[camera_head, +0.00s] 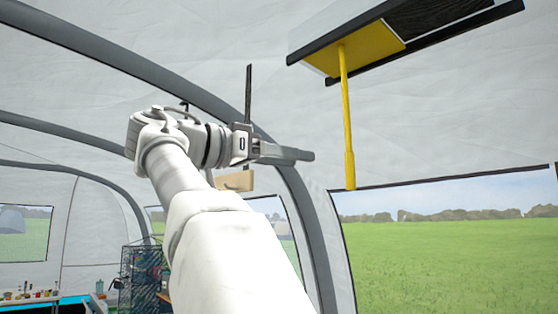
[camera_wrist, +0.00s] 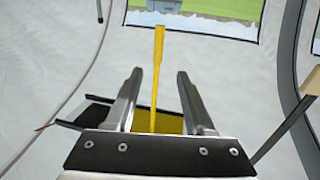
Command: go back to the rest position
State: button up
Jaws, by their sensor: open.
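My arm is raised in the head view, with my gripper (camera_head: 310,155) high in the tent and pointing right. In the wrist view my gripper (camera_wrist: 159,74) has its two fingers wide apart, with nothing held between them. A yellow rod (camera_wrist: 156,95) lines up with the gap between the fingers but is beyond them. In the head view this rod (camera_head: 347,120) hangs to the right of the fingertips, apart from them.
The rod hangs from the yellow underside (camera_head: 368,46) of a dark-edged overhead unit. A dark rod (camera_head: 248,80) and a wooden block (camera_head: 235,181) show behind my gripper. A dark wire rack (camera_head: 140,275) and a counter with small items (camera_head: 30,296) stand low at left.

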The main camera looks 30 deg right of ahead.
dwell(0.4)
notch_tip(320, 180, down, 20)
jog(key=n+t+y, duration=0.5)
jog(key=n+y, duration=0.3)
jog(key=n, duration=0.4)
jog(key=s+a+f+n+y, duration=0.1)
jog(key=s+a+f+y, duration=0.2)
jog(key=f, duration=0.7)
jog(key=s+a+f+n+y, duration=0.2)
jog(key=s+a+f, duration=0.3)
jog(key=f, duration=0.5)
jog(key=s+a+f+n+g+y, duration=0.1)
jog(key=s+a+f+y, duration=0.4)
jog(key=f, duration=0.5)
jog(key=shift+s+n, duration=0.5)
jog(key=shift+s, duration=0.65)
jog(key=shift+d+r, duration=0.1)
jog(key=shift+d, duration=0.15)
